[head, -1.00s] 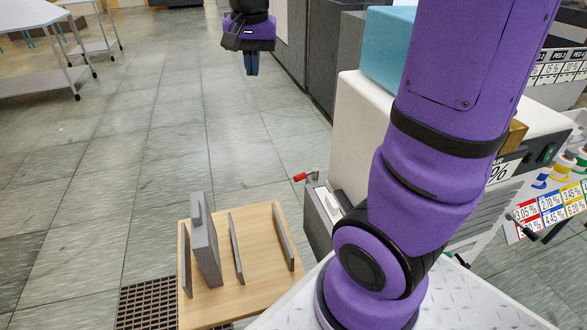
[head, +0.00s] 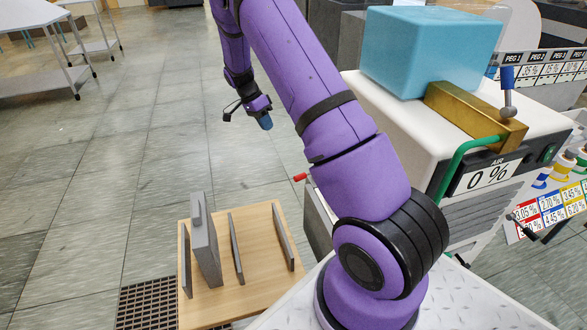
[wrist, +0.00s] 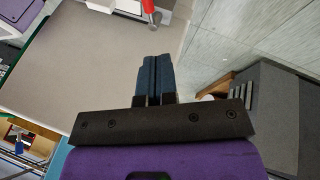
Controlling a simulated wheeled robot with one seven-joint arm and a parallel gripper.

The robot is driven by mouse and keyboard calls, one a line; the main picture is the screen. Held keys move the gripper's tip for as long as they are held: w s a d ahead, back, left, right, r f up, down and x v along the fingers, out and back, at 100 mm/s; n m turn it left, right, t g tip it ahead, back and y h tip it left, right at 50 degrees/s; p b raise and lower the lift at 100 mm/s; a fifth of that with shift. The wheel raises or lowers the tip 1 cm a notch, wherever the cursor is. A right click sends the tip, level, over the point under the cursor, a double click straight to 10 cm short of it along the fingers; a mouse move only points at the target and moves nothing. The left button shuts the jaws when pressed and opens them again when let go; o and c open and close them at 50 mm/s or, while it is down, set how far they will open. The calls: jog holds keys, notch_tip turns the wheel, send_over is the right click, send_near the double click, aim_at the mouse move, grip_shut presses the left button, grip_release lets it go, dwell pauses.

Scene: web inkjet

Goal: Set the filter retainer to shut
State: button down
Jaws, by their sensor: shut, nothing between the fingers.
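A red-handled lever (head: 300,177) sticks out at the top of a grey housing (head: 318,222) on the side of the white machine; it looks like the filter retainer, though my arm hides part of the housing. In the wrist view a red handle (wrist: 151,20) shows at the top edge, beyond my fingertips. My gripper (head: 266,122) hangs in the air above and left of the lever in the head view, apart from it. Its blue fingers (wrist: 154,75) are together and empty in the wrist view.
A wooden board (head: 205,305) with upright grey panels (head: 205,240) stands left of the housing, beside a floor grate (head: 147,300). Open floor lies left.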

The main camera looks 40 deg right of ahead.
jog(key=s+d+f+m, duration=0.1)
jog(key=s+f, duration=0.3)
jog(key=f, duration=0.4)
jog(key=s+d+f+m+g, duration=0.1)
jog(key=s+d+f, duration=0.2)
jog(key=f, duration=0.5)
jog(key=shift+s+d+f+h, duration=0.3)
jog(key=shift+s+d+f, duration=0.1)
jog(key=shift+s, duration=0.15)
jog(key=shift+s, duration=0.1)
